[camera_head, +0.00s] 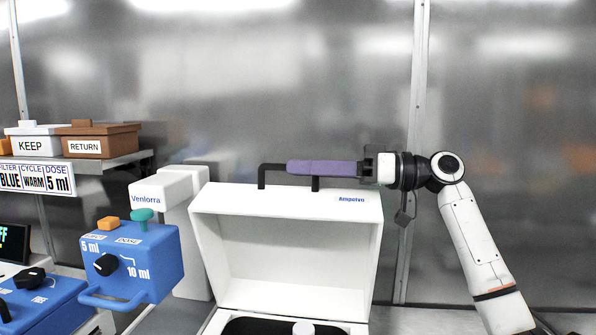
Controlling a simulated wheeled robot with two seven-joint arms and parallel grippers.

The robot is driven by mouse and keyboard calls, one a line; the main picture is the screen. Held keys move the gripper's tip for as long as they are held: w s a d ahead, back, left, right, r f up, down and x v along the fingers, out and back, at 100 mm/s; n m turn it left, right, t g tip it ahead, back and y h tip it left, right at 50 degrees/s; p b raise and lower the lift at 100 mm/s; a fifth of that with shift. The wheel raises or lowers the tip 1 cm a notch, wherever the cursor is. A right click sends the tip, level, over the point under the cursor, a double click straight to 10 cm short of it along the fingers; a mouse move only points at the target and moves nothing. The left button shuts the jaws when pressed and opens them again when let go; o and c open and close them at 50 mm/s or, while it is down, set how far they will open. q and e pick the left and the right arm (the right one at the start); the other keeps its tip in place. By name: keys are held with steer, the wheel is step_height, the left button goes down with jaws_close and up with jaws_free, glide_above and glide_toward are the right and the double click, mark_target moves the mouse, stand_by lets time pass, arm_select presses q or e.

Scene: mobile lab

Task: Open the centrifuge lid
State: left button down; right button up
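The white centrifuge lid (290,203), labelled Ampulvo, stands raised and tilted back, its hollow inside facing me. Below it, the dark opening of the centrifuge (260,327) shows at the bottom edge, with a pale round part (303,328) in it. A black handle with a purple grip (325,168) runs along the top of the lid. My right gripper (369,168) comes from the right and meets the right end of this grip. The fingertips are too small and dark to tell whether they are closed on it. My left gripper is not in view.
A white device (173,193) labelled Venlorra and a blue dosing box (150,262) with a knob stand left of the centrifuge. KEEP (35,145) and RETURN (87,146) boxes sit on a shelf at the far left. Open space lies right of the lid.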

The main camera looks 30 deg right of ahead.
mark_target(355, 191)
steer(key=b+v, duration=0.1)
steer(key=v, duration=0.7)
steer(key=shift+s+d+b, duration=0.2)
steer(key=shift+d+b, duration=0.05)
steer(key=shift+b, duration=0.05)
